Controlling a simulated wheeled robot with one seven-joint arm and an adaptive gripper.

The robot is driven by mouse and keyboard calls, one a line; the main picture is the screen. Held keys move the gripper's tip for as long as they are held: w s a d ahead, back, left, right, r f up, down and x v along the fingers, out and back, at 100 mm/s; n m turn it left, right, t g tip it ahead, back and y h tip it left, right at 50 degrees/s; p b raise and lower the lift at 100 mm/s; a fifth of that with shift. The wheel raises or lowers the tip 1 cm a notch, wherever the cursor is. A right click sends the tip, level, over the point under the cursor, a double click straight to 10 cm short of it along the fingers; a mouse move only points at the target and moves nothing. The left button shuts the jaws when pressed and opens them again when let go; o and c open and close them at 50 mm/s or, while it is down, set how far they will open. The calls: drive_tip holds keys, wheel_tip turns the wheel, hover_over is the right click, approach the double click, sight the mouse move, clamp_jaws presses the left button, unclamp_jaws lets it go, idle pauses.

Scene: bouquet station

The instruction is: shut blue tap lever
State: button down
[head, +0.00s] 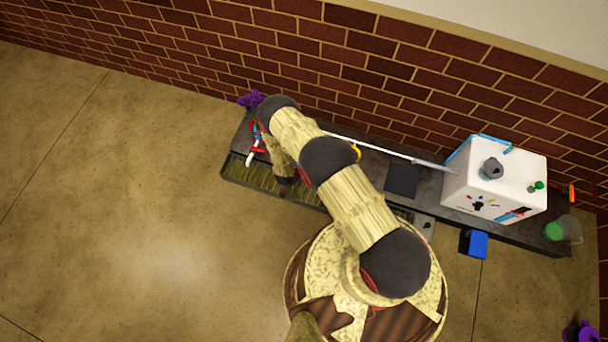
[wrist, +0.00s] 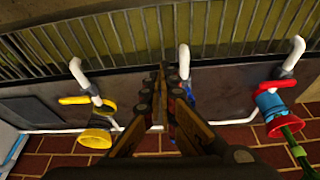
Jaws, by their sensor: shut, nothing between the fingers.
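The blue tap lever (wrist: 188,91) shows only as a small blue patch just right of my fingers in the wrist view. A white bent spout (wrist: 184,58) rises beside it. My gripper (wrist: 169,73) is shut and empty, its tips in front of the middle tap. The fingers hide most of the lever, so I cannot tell its angle or whether they touch it. In the head view my arm covers the blue tap, and my gripper (head: 286,186) is small and dark beside the counter.
A yellow-levered tap (wrist: 88,100) stands at left and a red-levered tap (wrist: 276,87) at right in the wrist view. A slatted grating (wrist: 220,28) lies beyond the spouts. In the head view a white box (head: 490,185) stands on the counter's right, and a brick wall runs behind.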

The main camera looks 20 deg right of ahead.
drive_tip(key=b+x, duration=0.1)
drive_tip(key=x, duration=0.2)
drive_tip(key=b+x, duration=0.2)
drive_tip(key=x, duration=0.1)
drive_tip(key=w+b+x, duration=0.1)
drive_tip(key=x, duration=0.2)
drive_tip(key=shift+d, duration=0.45)
drive_tip(key=shift+w+d+f+b, duration=0.15)
drive_tip(key=shift+w+d+b, duration=0.35)
drive_tip(key=shift+w, duration=0.1)
drive_tip(key=shift+w+d+f+b, duration=0.15)
drive_tip(key=shift+w+d+b, duration=0.35)
drive_tip(key=shift+w, duration=0.15)
drive_tip(key=shift+w+d+r, duration=0.1)
drive_tip(key=shift+w+d, duration=0.3)
